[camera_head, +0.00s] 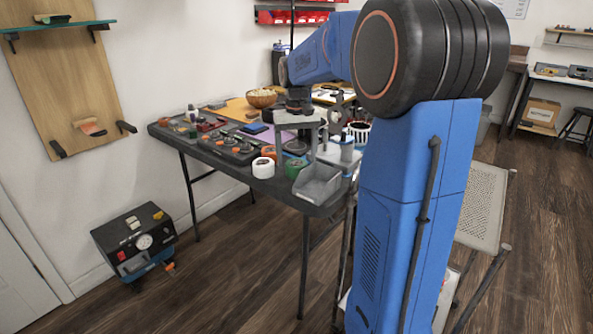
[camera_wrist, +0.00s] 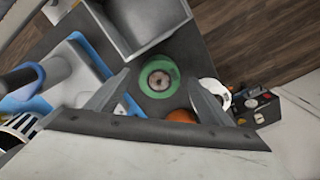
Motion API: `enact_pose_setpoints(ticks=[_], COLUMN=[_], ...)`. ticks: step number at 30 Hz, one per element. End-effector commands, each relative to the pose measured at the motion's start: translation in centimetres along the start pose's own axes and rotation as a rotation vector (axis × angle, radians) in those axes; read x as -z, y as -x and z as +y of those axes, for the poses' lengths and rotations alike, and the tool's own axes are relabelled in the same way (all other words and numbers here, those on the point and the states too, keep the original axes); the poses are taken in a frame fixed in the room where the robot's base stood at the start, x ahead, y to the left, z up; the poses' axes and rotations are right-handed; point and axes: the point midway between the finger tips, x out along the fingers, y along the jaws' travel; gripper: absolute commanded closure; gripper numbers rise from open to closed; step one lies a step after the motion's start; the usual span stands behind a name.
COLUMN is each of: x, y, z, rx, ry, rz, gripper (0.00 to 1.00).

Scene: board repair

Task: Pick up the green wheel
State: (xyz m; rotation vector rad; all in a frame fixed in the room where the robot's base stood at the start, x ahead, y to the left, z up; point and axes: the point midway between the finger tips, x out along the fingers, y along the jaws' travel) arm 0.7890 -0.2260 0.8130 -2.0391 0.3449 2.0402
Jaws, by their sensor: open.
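The green wheel (camera_head: 296,168) lies on the dark table near its front edge, beside a grey bin. In the wrist view the green wheel (camera_wrist: 174,74) is a flat ring with a paler round centre, seen from above. My gripper (camera_head: 297,150) is over the table above the wheel, its jaws pointing down. In the wrist view my gripper (camera_wrist: 158,78) is open, with one finger to each side of the wheel. Nothing is held. I cannot tell the exact height left between the fingertips and the wheel.
The grey bin (camera_head: 318,186) stands close by on the right; the wrist view shows it above the wheel. A white roll (camera_head: 263,168) lies to the left, near an orange thing (camera_wrist: 182,116). Trays with small parts (camera_head: 230,146) and a brown bowl (camera_head: 262,98) stand farther back.

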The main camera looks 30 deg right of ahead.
Motion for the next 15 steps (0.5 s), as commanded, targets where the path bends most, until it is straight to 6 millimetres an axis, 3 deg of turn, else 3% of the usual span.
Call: enact_pose_setpoints(ticks=[6, 15], x=[-0.1, -0.1], y=[-2.8, -3.4], z=[0.1, 0.1], rx=[0.0, 0.0], ry=[0.0, 0.0], rz=[-0.001, 0.001], gripper=[0.26, 0.26])
